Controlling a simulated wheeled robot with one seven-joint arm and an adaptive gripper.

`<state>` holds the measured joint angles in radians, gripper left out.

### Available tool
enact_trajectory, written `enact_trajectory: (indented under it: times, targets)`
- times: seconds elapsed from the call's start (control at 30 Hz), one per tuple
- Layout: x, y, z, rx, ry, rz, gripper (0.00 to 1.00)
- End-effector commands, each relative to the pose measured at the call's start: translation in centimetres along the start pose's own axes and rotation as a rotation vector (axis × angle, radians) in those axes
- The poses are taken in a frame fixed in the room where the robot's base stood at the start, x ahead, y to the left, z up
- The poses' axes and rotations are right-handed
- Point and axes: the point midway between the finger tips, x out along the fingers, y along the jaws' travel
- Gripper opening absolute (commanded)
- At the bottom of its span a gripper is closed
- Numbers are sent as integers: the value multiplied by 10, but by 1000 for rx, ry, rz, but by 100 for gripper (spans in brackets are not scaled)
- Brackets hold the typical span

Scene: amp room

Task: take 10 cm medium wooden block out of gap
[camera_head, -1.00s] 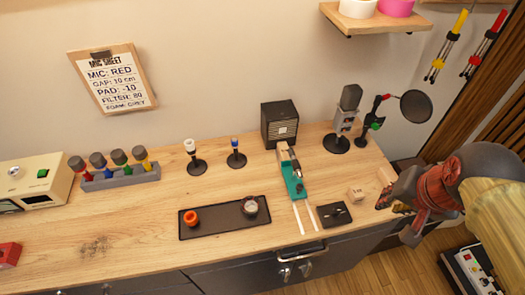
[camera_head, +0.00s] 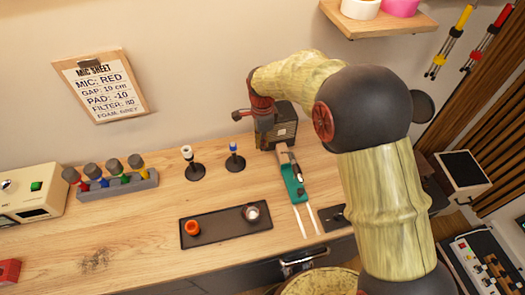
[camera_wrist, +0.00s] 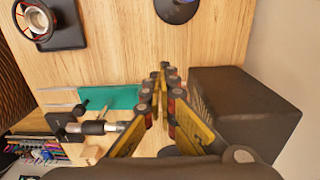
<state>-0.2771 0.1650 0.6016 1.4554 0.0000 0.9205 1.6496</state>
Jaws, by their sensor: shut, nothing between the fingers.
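A pale wooden block (camera_head: 283,152) sits at the back end of the gap rig, between the dark box (camera_head: 286,128) and the teal slider (camera_head: 293,183). In the wrist view, my fingers cover the place between the teal slider (camera_wrist: 108,97) and the dark box (camera_wrist: 240,105), so the block is not clearly visible there. My gripper (camera_wrist: 163,72) is shut and empty, its fingers together. In the head view, my gripper (camera_head: 263,128) is raised in front of and beside the dark box. I see no contact with the block.
Two small microphone stands (camera_head: 194,171) (camera_head: 235,163) stand left of the box. The wall rises close behind.

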Motion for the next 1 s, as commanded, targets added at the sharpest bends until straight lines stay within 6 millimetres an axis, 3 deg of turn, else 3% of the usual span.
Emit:
enact_trajectory:
  times: [0.17,0.57,0.8,1.0]
  targets:
    - [22,1,0,0,0,3,0]
    - [99,1,0,-1,0,2,0]
    - [97,0,-32,0,0,-2,0]
    - [97,0,-40,-1,0,-1,0]
